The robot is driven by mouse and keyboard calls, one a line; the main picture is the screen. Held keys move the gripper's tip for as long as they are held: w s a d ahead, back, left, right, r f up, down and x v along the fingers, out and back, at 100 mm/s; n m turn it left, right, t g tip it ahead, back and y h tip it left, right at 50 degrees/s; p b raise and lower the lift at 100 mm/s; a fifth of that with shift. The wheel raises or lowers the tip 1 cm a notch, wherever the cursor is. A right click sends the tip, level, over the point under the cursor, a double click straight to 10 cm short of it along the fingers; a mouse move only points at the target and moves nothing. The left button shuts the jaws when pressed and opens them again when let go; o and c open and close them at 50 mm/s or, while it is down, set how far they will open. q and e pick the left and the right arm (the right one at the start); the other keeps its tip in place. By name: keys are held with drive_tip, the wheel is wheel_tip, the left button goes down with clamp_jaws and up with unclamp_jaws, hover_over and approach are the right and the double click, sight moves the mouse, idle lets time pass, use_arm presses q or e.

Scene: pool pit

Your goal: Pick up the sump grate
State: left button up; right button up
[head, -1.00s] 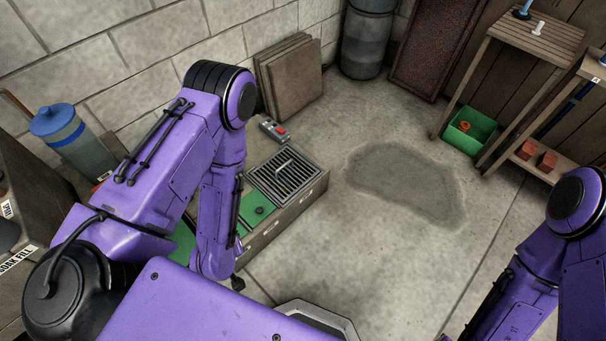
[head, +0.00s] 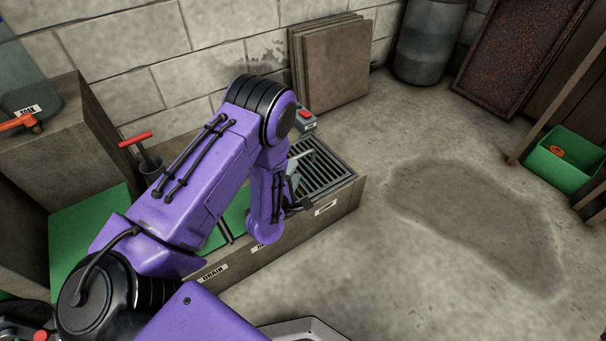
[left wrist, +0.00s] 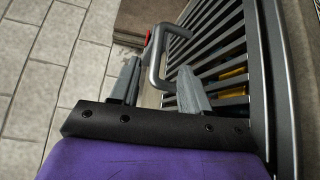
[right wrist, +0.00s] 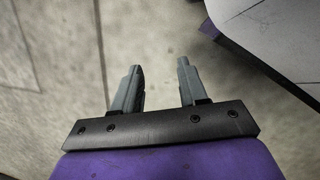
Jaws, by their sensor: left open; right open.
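The sump grate (head: 328,172) is a dark slatted metal grate set in the right end of the long low box by the wall. A grey bar handle stands up from it; in the left wrist view the grate (left wrist: 229,45) fills the right side. My left gripper (left wrist: 160,76) is open, its fingers on either side of the handle (left wrist: 154,62), which shows between them; I cannot tell whether they touch it. In the head view my left gripper (head: 293,186) is partly hidden by its arm at the grate's near left edge. My right gripper (right wrist: 160,68) is open and empty over bare floor.
The low box (head: 330,222) carries labels on its front. A small grey device with a red button (head: 306,117) sits behind the grate. Brown panels (head: 336,65) lean on the wall. A green bin (head: 566,158) is at right. The damp floor patch (head: 470,205) is clear.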

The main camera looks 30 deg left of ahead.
sight(300, 155)
use_arm(q)
drive_tip(key=b+x, duration=0.1)
drive_tip(key=x, duration=0.2)
drive_tip(key=shift+w+a+f, duration=0.1)
drive_tip(key=shift+w, duration=0.1)
drive_tip(key=b+x, duration=0.1)
drive_tip(key=x, duration=0.1)
drive_tip(key=b+x, duration=0.2)
drive_tip(key=shift+a, duration=0.25)
use_arm(e)
drive_tip(key=w+d+f, duration=0.1)
drive_tip(key=f, duration=0.1)
drive_tip(key=w+d+f+t+h, duration=0.1)
drive_tip(key=w+d+f+t, duration=0.1)
drive_tip(key=d+f, duration=0.1)
drive_tip(key=shift+w+d+f+n, duration=0.1)
drive_tip(key=shift+w+f+n, duration=0.2)
drive_tip(key=shift+f+n, duration=0.1)
use_arm(q)
drive_tip(key=shift+w, duration=0.25)
use_arm(e)
drive_tip(key=shift+w+d+h, duration=0.15)
drive_tip(key=shift+w+h, duration=0.05)
drive_tip(key=shift+h, duration=0.1)
drive_tip(key=shift+r, duration=0.1)
use_arm(q)
clamp_jaws()
